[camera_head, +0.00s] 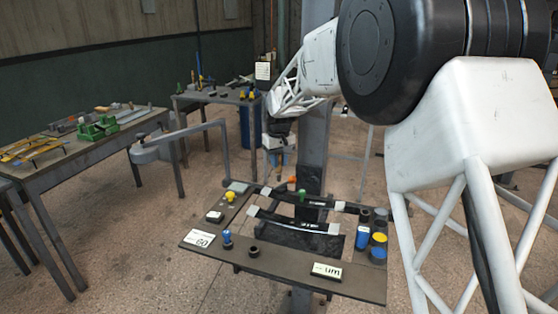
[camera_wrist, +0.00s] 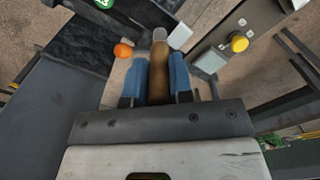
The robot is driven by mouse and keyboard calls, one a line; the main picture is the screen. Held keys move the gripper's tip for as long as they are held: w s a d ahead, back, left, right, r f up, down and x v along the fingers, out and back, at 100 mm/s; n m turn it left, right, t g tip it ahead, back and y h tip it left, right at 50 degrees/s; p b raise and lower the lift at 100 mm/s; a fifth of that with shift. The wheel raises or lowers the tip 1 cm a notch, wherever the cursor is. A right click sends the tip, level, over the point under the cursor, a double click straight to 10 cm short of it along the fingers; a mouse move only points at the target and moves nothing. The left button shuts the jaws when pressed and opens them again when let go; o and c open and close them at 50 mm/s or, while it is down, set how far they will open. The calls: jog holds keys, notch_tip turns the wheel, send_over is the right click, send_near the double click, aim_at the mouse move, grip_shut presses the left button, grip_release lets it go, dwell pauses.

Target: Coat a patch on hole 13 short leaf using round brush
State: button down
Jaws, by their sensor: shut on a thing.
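My gripper (camera_wrist: 158,85) is shut on a brown-handled brush (camera_wrist: 157,82), whose pale tip points toward the top of the wrist view. In the head view my gripper (camera_head: 278,160) is above the far side of the rack board (camera_head: 300,272), apart from it. Two dark curved leaves lie on the rack, a front one (camera_head: 280,222) and a back one (camera_head: 290,196), with pale end blocks. I cannot tell which leaf is the short one or read any hole number.
The board carries a yellow knob (camera_head: 230,197), a blue-topped peg (camera_head: 227,239), a dark ring (camera_head: 253,252), a label block (camera_head: 326,271) and blue and yellow cups (camera_head: 378,246). A grey pad (camera_wrist: 210,61) is right of the brush. Tool tables stand behind left.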

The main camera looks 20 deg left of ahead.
aim_at(279, 173)
jog(key=shift+f, duration=2.9)
jog(key=shift+w+f, duration=0.5)
jog(key=shift+f, duration=0.35)
jog(key=shift+w, duration=1.55)
jog(key=shift+s+f, duration=0.1)
jog(key=shift+s, duration=1.95)
jog(key=shift+r, duration=4)
